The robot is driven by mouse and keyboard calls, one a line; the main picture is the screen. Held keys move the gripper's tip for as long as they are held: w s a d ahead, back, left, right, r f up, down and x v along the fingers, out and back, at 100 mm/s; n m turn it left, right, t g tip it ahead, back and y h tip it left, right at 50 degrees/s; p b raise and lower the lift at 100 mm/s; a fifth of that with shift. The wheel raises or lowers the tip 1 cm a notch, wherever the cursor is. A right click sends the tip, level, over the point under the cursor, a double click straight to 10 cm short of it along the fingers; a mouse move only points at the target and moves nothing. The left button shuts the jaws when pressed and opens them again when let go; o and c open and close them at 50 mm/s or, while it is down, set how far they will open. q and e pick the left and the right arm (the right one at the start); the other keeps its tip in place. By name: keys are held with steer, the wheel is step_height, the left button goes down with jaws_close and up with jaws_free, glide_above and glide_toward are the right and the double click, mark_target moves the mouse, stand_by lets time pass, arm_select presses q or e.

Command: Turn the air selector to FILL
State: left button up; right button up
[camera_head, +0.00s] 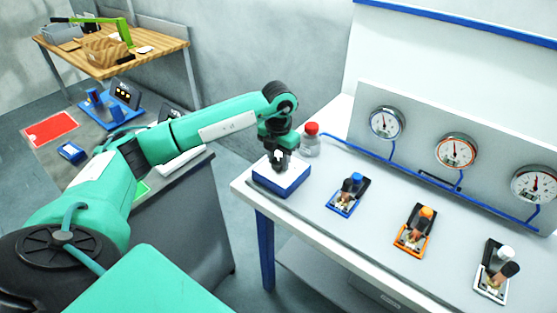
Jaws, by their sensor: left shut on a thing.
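The air selector appears to be the low box with a white top and blue sides (283,181) at the left end of the long bench. No lettering on it is readable, and its setting cannot be told. My left gripper (280,163) points down over the middle of the white top, with its fingers shut on a small part there. The fingers hide most of that part, so its shape and angle do not show. My right gripper is not in view.
A red-capped clear bottle (311,142) stands close behind the box. Blue (347,195), orange (414,230) and white (495,270) fittings sit along the bench (330,258). A panel with gauges (386,122) rises behind them. A wooden table (150,55) stands far left.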

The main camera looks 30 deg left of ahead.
mark_target(279, 161)
arm_select(q)
steer(key=shift+w+r, duration=0.1)
steer(key=shift+r, duration=0.05)
steer(key=o, duration=1)
step_height(279, 161, up, 14)
steer(key=b, duration=0.2)
steer(key=shift+b, duration=0.4)
